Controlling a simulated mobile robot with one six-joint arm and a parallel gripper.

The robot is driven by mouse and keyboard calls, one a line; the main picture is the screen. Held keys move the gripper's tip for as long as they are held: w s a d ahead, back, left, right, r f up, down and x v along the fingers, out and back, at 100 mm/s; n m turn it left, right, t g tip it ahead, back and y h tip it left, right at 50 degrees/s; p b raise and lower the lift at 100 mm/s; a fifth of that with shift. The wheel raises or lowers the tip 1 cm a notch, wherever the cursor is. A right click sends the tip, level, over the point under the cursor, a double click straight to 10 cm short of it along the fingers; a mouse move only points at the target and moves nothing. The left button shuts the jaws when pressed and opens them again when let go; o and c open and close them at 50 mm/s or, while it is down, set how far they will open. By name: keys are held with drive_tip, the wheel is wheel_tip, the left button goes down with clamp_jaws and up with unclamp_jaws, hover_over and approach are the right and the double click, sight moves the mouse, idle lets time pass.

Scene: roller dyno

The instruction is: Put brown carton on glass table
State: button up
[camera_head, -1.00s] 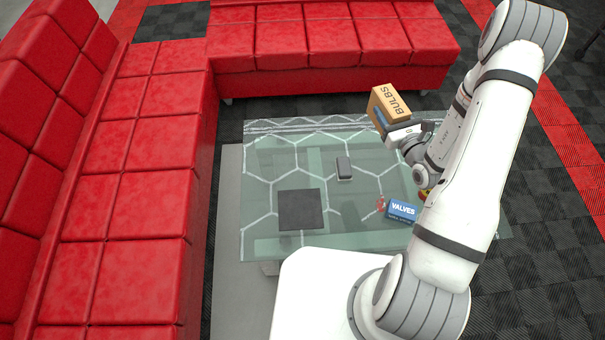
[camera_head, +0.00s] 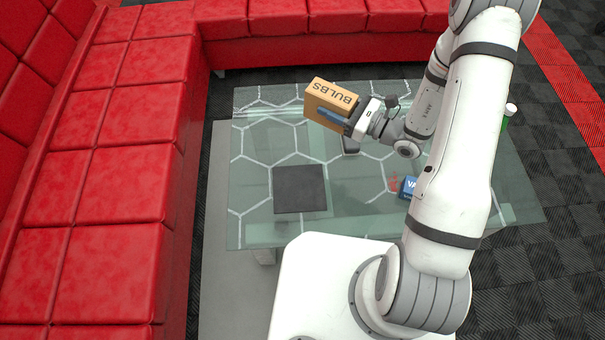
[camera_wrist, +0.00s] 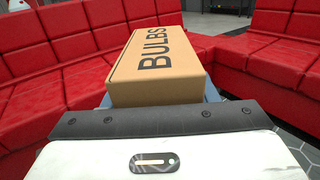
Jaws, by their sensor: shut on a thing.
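The brown carton (camera_head: 330,100), marked BULBS, is held in my gripper (camera_head: 342,119) above the glass table. It also shows in the wrist view (camera_wrist: 158,66), with its lettered side facing up toward the camera. My gripper is shut on the carton, with a blue finger along its near side. The glass table (camera_head: 255,180) lies below, with a pattern of white hexagon lines showing. How high the carton is over the glass is hard to tell.
A dark square mat (camera_head: 299,189) lies on the table's left part. A blue VALVES box (camera_head: 408,187) and a small red thing (camera_head: 394,184) are at the right, partly behind my arm. A dark small object (camera_head: 350,146) sits beneath my gripper. Red sofas (camera_head: 110,200) border the left and back.

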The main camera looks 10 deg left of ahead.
drive_tip(key=s+a+f+n+g+b, duration=0.2)
drive_tip(key=s+f+g+b, duration=0.1)
drive_tip(key=f+b, duration=0.3)
drive_tip(key=s+a+f+n+g+b, duration=0.2)
drive_tip(key=s+f+g+b, duration=0.2)
drive_tip(key=f+b, duration=0.1)
drive_tip(key=s+a+f+n+g+b, duration=0.2)
drive_tip(key=s+f+n+g+b, duration=0.1)
drive_tip(key=f+b, duration=0.3)
drive_tip(key=shift+s+a+f+g+b, duration=0.15)
drive_tip(key=shift+s+a+f, duration=0.05)
drive_tip(key=shift+f, duration=0.3)
drive_tip(key=shift+s+a+f+g+b, duration=0.15)
drive_tip(key=shift+f, duration=0.3)
drive_tip(key=shift+f, duration=0.35)
drive_tip(key=o, duration=1.3)
